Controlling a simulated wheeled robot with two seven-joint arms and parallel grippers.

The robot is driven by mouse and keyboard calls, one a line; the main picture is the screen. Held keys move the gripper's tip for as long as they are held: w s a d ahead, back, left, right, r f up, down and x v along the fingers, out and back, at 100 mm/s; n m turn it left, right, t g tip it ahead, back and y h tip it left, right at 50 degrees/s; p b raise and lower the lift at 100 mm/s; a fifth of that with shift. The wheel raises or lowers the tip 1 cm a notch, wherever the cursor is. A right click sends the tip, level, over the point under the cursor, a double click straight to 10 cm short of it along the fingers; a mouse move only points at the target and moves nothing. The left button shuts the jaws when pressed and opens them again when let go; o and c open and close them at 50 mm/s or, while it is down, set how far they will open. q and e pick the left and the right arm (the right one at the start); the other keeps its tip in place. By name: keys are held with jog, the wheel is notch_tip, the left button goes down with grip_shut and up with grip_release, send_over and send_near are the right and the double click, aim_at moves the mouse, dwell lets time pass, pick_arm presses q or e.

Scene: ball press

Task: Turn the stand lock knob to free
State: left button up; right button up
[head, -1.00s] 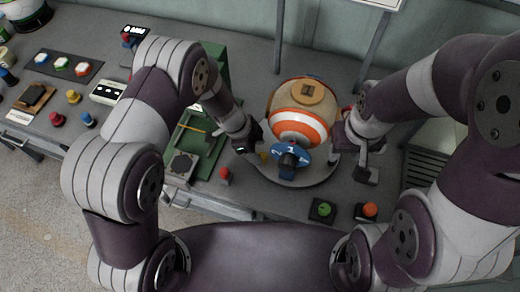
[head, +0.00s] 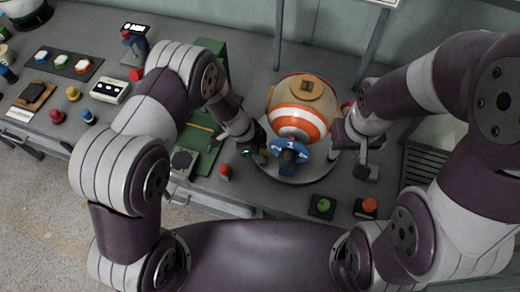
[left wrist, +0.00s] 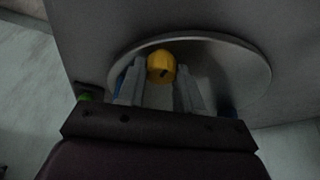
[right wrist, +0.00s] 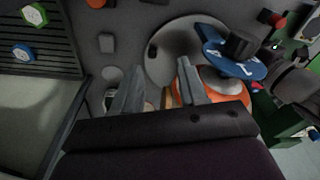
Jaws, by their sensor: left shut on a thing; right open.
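The yellow knob (left wrist: 161,67) has a dark slot and sits by the round grey stand plate (left wrist: 235,52) in the left wrist view. My left gripper (left wrist: 162,82) is shut on this knob, with one finger on each side of it. In the head view my left gripper (head: 262,155) is at the left front of the stand, and the knob is mostly hidden there. The orange and white ball (head: 298,122) rests on the stand plate, with a blue dial (head: 290,150) in front. My right gripper (right wrist: 158,88) is open beside the ball's right side.
A green button box (head: 322,206) and an orange button box (head: 367,207) stand at the front right. A red button (head: 225,170) and a green tray (head: 205,160) are left of the stand. More buttons and switches fill the table's left part.

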pick_arm(q)
jog(key=n+b, duration=0.1)
jog(key=b, duration=0.2)
jog(key=n+t+b, duration=0.1)
jog(key=n+b, duration=0.1)
jog(key=b, duration=0.1)
jog(key=n+t+b, duration=0.1)
jog(key=n+b, duration=0.1)
jog(key=shift+s+d+f+b, duration=0.1)
jog(key=shift+f+b, duration=0.15)
jog(key=shift+b, duration=0.15)
jog(key=shift+n+b, duration=0.35)
jog(key=shift+n, duration=0.15)
jog(key=shift+r+n+t+y+b, duration=0.15)
jog(key=shift+n+t+y+b, duration=0.15)
jog(key=shift+n, duration=0.3)
jog(key=shift+r+n+t+y+b, duration=0.15)
jog(key=shift+n+t, duration=0.25)
jog(key=shift+n, duration=0.2)
jog(key=shift+r+n+t+y+p, duration=0.1)
jog(key=shift+n+t+y+p, duration=0.3)
jog(key=shift+n, duration=1.1)
jog(key=o, duration=1)
jog(key=shift+o, duration=0.2)
jog(key=shift+s, duration=0.1)
